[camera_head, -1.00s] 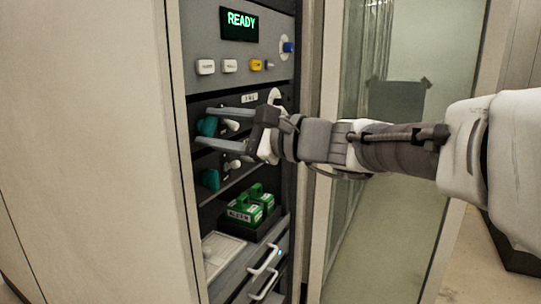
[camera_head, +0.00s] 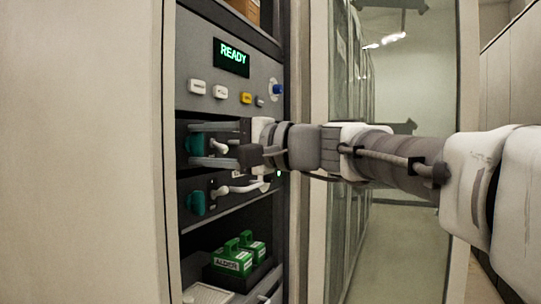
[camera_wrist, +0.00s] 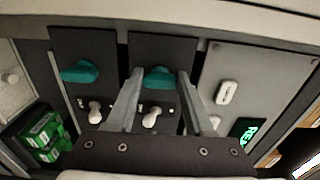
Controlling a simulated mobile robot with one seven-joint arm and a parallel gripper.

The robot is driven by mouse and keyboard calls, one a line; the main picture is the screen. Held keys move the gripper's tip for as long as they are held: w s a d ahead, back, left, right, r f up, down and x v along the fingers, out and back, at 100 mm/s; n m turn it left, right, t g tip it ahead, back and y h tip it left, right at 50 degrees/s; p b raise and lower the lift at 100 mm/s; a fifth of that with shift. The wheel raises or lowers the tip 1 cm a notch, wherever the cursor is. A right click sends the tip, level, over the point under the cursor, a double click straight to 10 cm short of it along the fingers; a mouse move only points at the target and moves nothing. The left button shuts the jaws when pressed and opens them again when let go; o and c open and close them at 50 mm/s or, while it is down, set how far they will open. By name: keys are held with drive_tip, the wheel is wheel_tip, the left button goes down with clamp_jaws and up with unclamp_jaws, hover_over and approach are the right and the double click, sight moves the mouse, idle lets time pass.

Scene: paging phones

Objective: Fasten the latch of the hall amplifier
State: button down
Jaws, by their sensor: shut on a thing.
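Two dark amplifier units sit one above the other in the rack, each with a teal latch knob and a white lever. My gripper (camera_head: 199,143) is at the upper unit, its two grey fingers above and below the upper teal latch (camera_head: 195,145). The wrist view shows this teal latch (camera_wrist: 159,79) between the fingertips, with a white lever (camera_wrist: 151,117) beside it. The gripper is shut on the latch. The lower unit's teal latch (camera_head: 195,203) is free. I cannot read which unit is the hall amplifier.
Above is a panel with a green READY display (camera_head: 231,57), several buttons and a blue knob (camera_head: 278,89). Below, green ALDER blocks (camera_head: 233,260) sit on a shelf. A glass door (camera_head: 345,130) stands open at right, behind my arm. A cabinet side (camera_head: 85,150) closes off the left.

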idle(0.4)
drive_tip(key=shift+c, duration=1.4)
unclamp_jaws()
drive_tip(key=shift+d, duration=0.1)
drive_tip(key=p+v, duration=0.1)
drive_tip(key=v, duration=1.6)
drive_tip(key=shift+p, duration=0.35)
drive_tip(key=shift+s+d+f, duration=0.1)
drive_tip(key=shift+s, duration=0.05)
